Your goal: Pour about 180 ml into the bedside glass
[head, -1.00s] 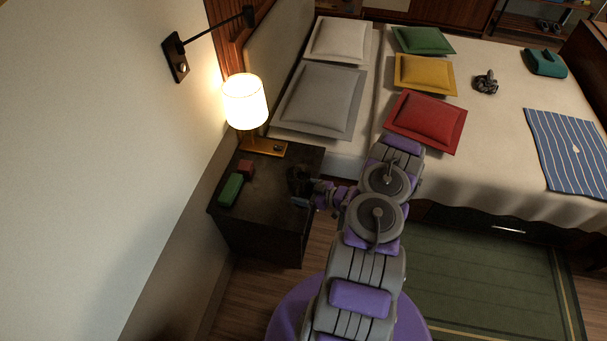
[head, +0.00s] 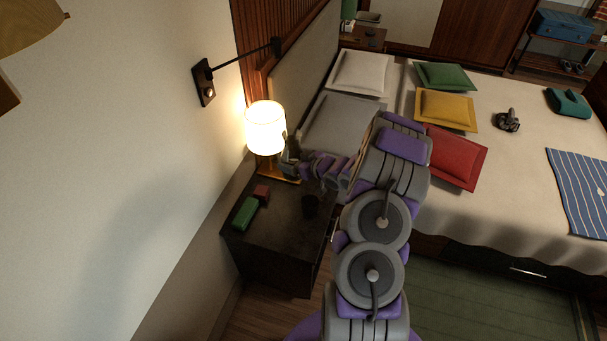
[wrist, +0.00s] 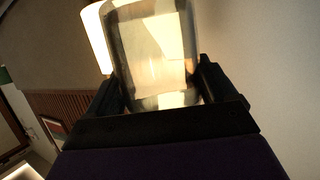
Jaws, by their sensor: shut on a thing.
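My gripper (head: 292,161) is raised over the nightstand, in front of the lit lamp in the head view. In the wrist view its two dark fingers (wrist: 160,85) are shut on a clear glass vessel (wrist: 152,45). The lamp's light shines through the vessel; I cannot tell how much liquid it holds. In the head view the held vessel is hard to make out. A dark-looking glass (head: 310,206) stands on the nightstand (head: 275,228), below and right of my gripper and apart from it. Its contents are too dark to see.
The lit lamp (head: 265,128) stands close behind my gripper. A green box (head: 245,214) and a small red block (head: 261,192) lie at the nightstand's left. The bed with pillows (head: 455,168) is to the right; the wall is to the left.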

